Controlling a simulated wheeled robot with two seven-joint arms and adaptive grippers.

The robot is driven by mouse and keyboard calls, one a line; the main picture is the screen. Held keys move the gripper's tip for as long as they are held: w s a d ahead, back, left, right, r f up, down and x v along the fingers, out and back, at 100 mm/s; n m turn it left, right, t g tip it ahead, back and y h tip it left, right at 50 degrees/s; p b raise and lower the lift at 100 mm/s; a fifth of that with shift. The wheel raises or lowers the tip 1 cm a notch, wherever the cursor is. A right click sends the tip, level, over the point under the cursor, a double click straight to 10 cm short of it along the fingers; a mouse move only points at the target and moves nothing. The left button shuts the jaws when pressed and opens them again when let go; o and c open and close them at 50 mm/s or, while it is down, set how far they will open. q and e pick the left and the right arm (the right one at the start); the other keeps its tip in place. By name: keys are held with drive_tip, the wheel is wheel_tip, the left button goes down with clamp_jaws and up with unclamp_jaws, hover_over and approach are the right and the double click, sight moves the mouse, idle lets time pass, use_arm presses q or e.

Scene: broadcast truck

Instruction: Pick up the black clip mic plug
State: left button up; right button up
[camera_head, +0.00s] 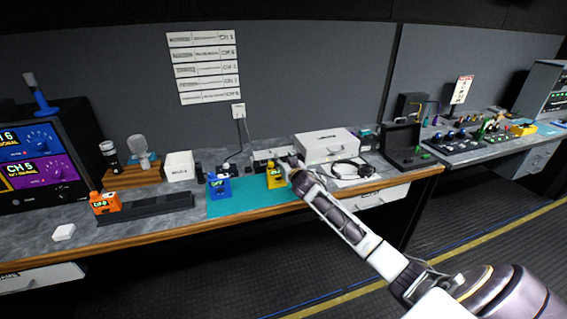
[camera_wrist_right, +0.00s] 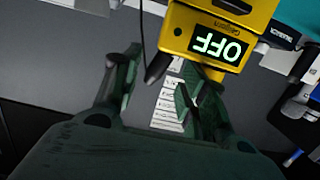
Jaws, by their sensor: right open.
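A yellow bodypack (camera_head: 276,178) stands on the teal mat (camera_head: 235,203). In the right wrist view the yellow bodypack (camera_wrist_right: 218,38) fills the top, with a lit "OFF" display. A short black stub (camera_wrist_right: 157,67), possibly the black clip mic plug, sticks out beside its edge; I cannot tell for sure. My right gripper (camera_wrist_right: 158,88) is open, its dark green fingers either side of the stub and apart from it. In the head view my right gripper (camera_head: 287,164) is at the yellow pack, and its tips are too small to make out. My left gripper is not in view.
A blue bodypack (camera_head: 218,187) stands on the mat, and an orange one (camera_head: 104,203) stands further left. The mat's front is clear.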

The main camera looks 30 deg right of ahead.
drive_tip(key=c, duration=0.9)
drive_tip(key=shift+r, duration=0.1)
drive_tip(key=shift+r, duration=4.9)
